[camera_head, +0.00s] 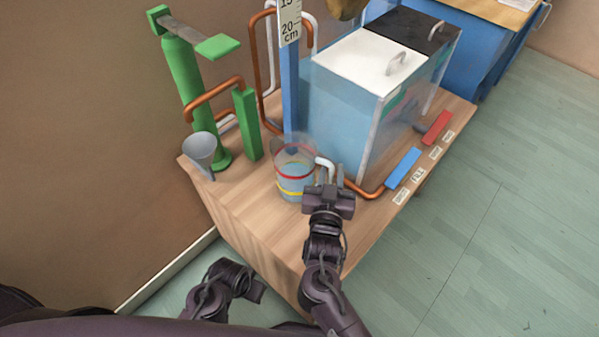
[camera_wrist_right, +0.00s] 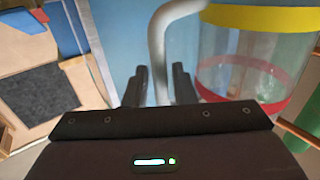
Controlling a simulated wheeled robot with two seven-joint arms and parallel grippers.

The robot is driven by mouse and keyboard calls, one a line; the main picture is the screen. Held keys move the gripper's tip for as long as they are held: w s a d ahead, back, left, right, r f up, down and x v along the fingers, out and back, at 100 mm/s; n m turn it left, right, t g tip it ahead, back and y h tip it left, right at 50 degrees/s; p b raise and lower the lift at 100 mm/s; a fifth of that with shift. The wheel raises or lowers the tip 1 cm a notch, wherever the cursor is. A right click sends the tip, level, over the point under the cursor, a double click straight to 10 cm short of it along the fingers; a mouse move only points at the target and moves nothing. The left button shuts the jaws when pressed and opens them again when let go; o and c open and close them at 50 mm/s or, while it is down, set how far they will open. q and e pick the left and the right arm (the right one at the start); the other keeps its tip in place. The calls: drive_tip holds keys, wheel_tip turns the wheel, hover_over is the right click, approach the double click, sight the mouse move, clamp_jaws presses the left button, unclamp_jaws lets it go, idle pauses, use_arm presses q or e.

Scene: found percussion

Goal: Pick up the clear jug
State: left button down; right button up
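The clear jug (camera_head: 294,170) stands upright on the wooden table, with a red band, a yellow band and a white handle (camera_head: 325,166) on its right side. My right gripper (camera_head: 330,180) is at the handle, just right of the jug. In the right wrist view the jug (camera_wrist_right: 245,55) is at the right, and the white handle (camera_wrist_right: 158,50) runs down between the two dark fingertips (camera_wrist_right: 161,80). The fingers look apart, with no clear grip on the handle. My left gripper (camera_head: 252,287) is low, beside the table's front edge; its fingers are unclear.
A large water tank (camera_head: 330,110) with a white lid stands behind the jug. A grey funnel (camera_head: 201,152) and green pump (camera_head: 185,85) are at the left. An orange pipe (camera_head: 368,192), blue block (camera_head: 403,168) and red block (camera_head: 436,127) lie right. The table front (camera_head: 240,205) is bare.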

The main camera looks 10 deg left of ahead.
drive_tip(key=shift+w, duration=0.8)
clamp_jaws()
drive_tip(key=shift+a+r, duration=0.1)
drive_tip(key=shift+r, duration=0.05)
